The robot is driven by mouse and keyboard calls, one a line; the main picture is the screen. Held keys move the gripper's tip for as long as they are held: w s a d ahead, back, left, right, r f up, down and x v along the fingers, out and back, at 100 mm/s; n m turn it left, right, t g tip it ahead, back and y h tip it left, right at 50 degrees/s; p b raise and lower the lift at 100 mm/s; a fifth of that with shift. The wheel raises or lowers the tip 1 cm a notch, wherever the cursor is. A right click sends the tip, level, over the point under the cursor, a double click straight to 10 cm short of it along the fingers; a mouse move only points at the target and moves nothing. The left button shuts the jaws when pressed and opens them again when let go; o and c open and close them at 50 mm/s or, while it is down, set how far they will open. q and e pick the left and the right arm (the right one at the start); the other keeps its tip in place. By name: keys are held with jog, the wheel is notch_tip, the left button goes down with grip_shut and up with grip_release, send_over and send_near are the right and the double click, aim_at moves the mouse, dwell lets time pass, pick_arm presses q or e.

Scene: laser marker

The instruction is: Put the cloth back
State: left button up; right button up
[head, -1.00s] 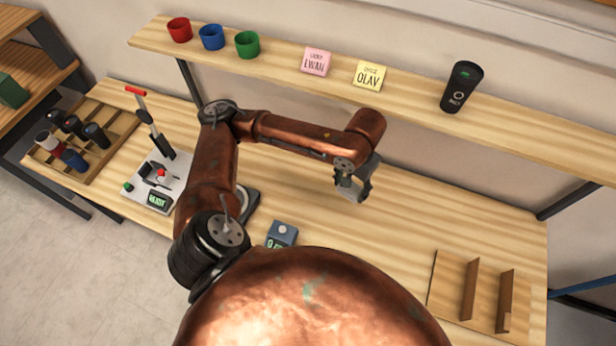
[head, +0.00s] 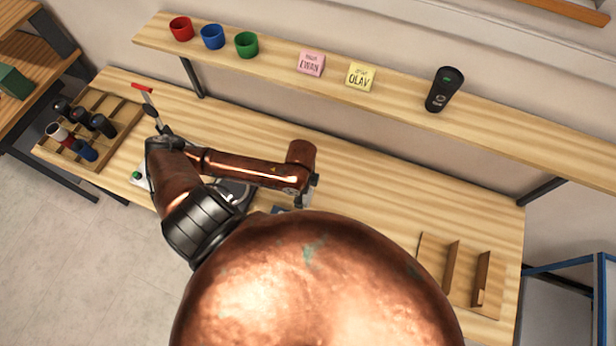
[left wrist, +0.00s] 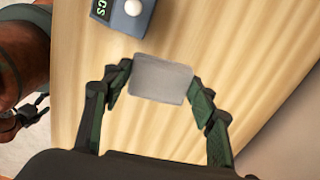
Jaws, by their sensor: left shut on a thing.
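A small grey folded cloth (left wrist: 161,76) shows in the left wrist view between the fingers of my left gripper (left wrist: 160,84). The fingers are shut on its two sides, with the wooden bench top (left wrist: 105,62) behind it. In the head view my left gripper (head: 308,192) hangs over the middle of the bench. There the cloth cannot be made out, and my own copper body hides the bench just in front.
A small blue-grey box with a green display (left wrist: 122,12) lies near the held cloth. A wooden holder with upright dividers (head: 450,270) stands at the bench's right end. A shelf (head: 400,101) with cups, labels and a black device runs behind. The bench's right middle is clear.

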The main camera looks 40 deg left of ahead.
pick_arm(q)
jog(key=shift+s+a+m, duration=0.2)
jog(key=shift+s+m, duration=0.1)
jog(key=shift+s, duration=0.2)
jog(key=shift+a+f, duration=0.1)
jog(key=shift+f, duration=0.05)
jog(key=w+a+f, duration=0.2)
jog(key=w+f, duration=0.1)
jog(key=w+a+f+p, duration=0.1)
jog(key=w+a+f, duration=0.1)
jog(key=w+f, duration=0.1)
jog(key=w+a+f, duration=0.2)
jog(key=w+f, duration=0.1)
jog(key=w, duration=0.2)
jog(key=shift+w, duration=0.2)
jog(key=shift+w+a+f, duration=0.15)
jog(key=shift+w+f, duration=0.2)
jog(key=shift+f, duration=1.7)
